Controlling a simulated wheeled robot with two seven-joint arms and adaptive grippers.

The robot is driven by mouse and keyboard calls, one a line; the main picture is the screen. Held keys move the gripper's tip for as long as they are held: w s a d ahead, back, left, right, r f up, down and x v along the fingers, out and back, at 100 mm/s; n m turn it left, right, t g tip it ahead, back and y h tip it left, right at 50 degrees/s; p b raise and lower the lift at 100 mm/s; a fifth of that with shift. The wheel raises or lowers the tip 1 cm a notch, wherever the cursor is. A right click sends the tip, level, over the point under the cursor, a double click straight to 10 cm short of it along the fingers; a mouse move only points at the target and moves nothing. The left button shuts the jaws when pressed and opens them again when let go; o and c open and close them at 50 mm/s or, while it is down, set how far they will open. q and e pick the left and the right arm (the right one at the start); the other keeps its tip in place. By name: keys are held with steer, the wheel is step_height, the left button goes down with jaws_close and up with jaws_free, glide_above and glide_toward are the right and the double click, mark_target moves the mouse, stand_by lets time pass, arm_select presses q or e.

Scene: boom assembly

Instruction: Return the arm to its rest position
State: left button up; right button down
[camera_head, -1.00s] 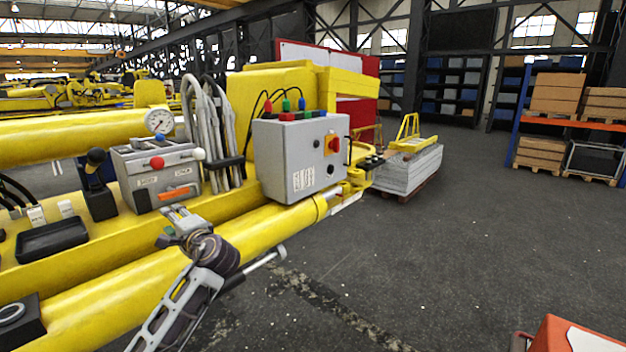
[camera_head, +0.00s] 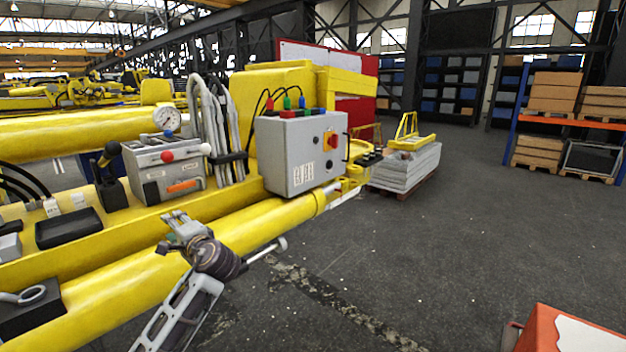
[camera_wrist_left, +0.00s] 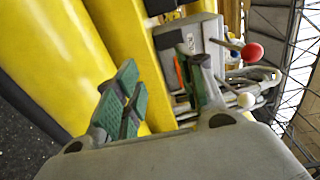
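My left gripper (camera_head: 176,218) is in front of the yellow boom (camera_head: 120,283) in the head view, below the grey lever panel (camera_head: 165,170). Nothing is between its fingers. In the left wrist view its two green-padded fingers (camera_wrist_left: 160,88) stand apart, with the yellow boom and the grey panel beyond them. The panel's red-knobbed lever (camera_wrist_left: 250,53) and white-knobbed lever (camera_wrist_left: 244,99) show to the right of the fingers. My right gripper is in neither view.
A grey control box (camera_head: 300,155) with a red switch sits on the boom. A black tray (camera_head: 68,228) lies on it at left. An orange-red box (camera_head: 535,338) is at lower right. The dark floor (camera_head: 450,240) on the right is mostly clear.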

arm_select(q)
steer(key=s+d+f+n+g+h, duration=0.1)
steer(key=s+d+f+h, duration=0.1)
steer(key=s+f, duration=0.35)
steer(key=s+d+f+g+h, duration=0.1)
steer(key=s+d+f+h, duration=0.15)
steer(key=f, duration=0.65)
steer(key=s+d+f+n+g+h, duration=0.1)
steer(key=s+d+f+h, duration=0.2)
steer(key=f, duration=0.5)
steer(key=s+d+f+n+g+h, duration=0.25)
steer(key=s+f, duration=0.25)
steer(key=s, duration=0.7)
steer(key=s+d+f+n+g+h, duration=0.2)
steer(key=s+d+f+g+h, duration=0.3)
steer(key=s, duration=0.6)
steer(key=s+a+f+t+y+b, duration=0.1)
steer(key=s+f+y+b, duration=0.15)
steer(key=f, duration=3.35)
steer(key=s+a+f, duration=0.2)
steer(key=s+f, duration=0.8)
steer(key=s, duration=0.1)
steer(key=s+a+f+g+b, duration=0.1)
steer(key=s+a+f, duration=0.1)
steer(key=s+f, duration=0.9)
steer(key=shift+s+f+m+h, duration=0.2)
steer(key=shift+s+m+h, duration=0.15)
